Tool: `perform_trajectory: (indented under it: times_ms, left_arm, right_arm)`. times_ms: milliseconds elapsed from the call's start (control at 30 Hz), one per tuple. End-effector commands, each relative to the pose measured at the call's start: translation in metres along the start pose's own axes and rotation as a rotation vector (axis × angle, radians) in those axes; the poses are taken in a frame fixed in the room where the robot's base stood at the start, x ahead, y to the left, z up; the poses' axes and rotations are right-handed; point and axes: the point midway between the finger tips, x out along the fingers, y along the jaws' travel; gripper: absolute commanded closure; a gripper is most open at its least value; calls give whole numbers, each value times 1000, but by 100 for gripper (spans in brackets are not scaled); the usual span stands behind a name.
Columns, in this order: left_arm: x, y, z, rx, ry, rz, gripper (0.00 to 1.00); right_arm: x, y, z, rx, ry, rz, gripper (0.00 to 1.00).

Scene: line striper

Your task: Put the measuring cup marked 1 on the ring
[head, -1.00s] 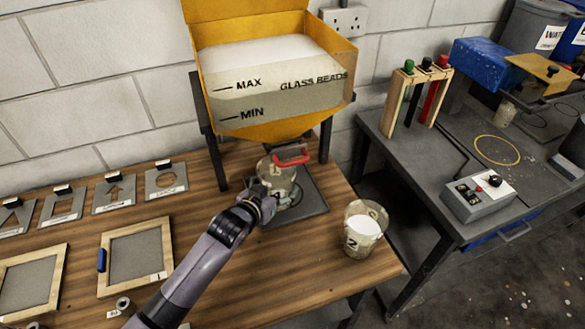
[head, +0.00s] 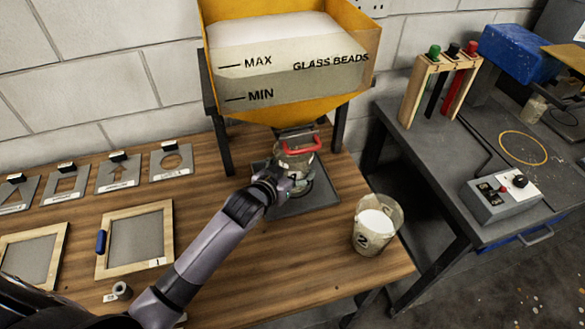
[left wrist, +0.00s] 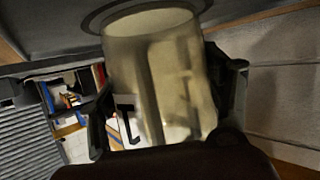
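The clear measuring cup marked 1 (head: 293,162) stands under the yellow hopper, on a dark tray (head: 325,190). My left gripper (head: 284,184) reaches it from the front left. In the left wrist view, the cup (left wrist: 160,75) fills the space between the two fingers, which appear to press its sides; a dark 1-like mark shows low on its wall. How full it is cannot be told. The ring (head: 523,148) is a thin yellow circle lying empty on the grey bench at the right. My right gripper is out of view.
The hopper (head: 290,75) of glass beads, with a red handle (head: 303,146), hangs just above the cup. A cup marked 2 (head: 376,225) holding white beads stands right of the tray. On the grey bench are a control box (head: 500,197) and a marker rack (head: 440,88). A gap separates the benches.

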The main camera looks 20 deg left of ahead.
Motion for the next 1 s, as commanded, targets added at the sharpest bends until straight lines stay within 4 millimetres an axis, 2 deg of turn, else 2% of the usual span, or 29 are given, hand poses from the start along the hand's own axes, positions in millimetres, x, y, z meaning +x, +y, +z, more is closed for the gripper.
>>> perform_trajectory:
  times_ms: [33,100,300,433,700,867,1000]
  left_arm:
    - [0,0,0,0,0,0,25]
    - [0,0,0,0,0,0,21]
    - [0,0,0,0,1,0,8]
    - [0,0,0,0,1,0,8]
    - [-2,0,-5,1,2,0,8]
    - [-20,0,-2,0,1,0,8]
    - [-47,0,-1,0,1,0,8]
  right_arm:
    - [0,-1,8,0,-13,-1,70]
    - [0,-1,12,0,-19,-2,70]
    - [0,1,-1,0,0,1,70]
    - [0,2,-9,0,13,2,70]
    - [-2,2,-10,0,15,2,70]
    - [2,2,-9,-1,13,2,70]
    - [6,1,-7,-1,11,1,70]
